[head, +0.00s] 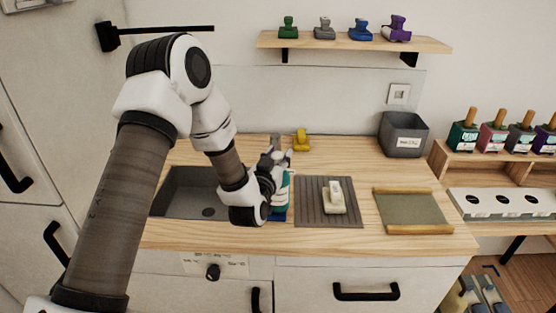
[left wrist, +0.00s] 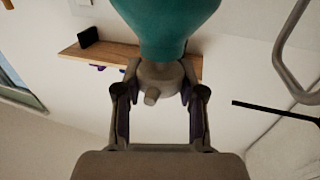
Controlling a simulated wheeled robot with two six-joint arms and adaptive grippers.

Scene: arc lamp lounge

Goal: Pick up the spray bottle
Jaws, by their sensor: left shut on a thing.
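The spray bottle (head: 283,197) has a teal body and stands out beside my left gripper in the head view, over the counter just right of the sink. In the left wrist view its teal body (left wrist: 165,30) fills the top of the picture, with a grey-brown neck or head part below it. My left gripper (left wrist: 160,75) is shut on this part, one finger on each side. In the head view the left gripper (head: 270,172) partly hides the bottle. I cannot tell whether the bottle's base touches the counter. My right gripper is not in view.
A sink (head: 178,198) lies left of the bottle. A ribbed grey mat (head: 310,212) with a pale block (head: 334,196), and a green tray (head: 408,206), lie to the right. A yellow object (head: 301,139) and a grey bin (head: 402,136) stand behind. A wall shelf (head: 340,42) holds several coloured objects.

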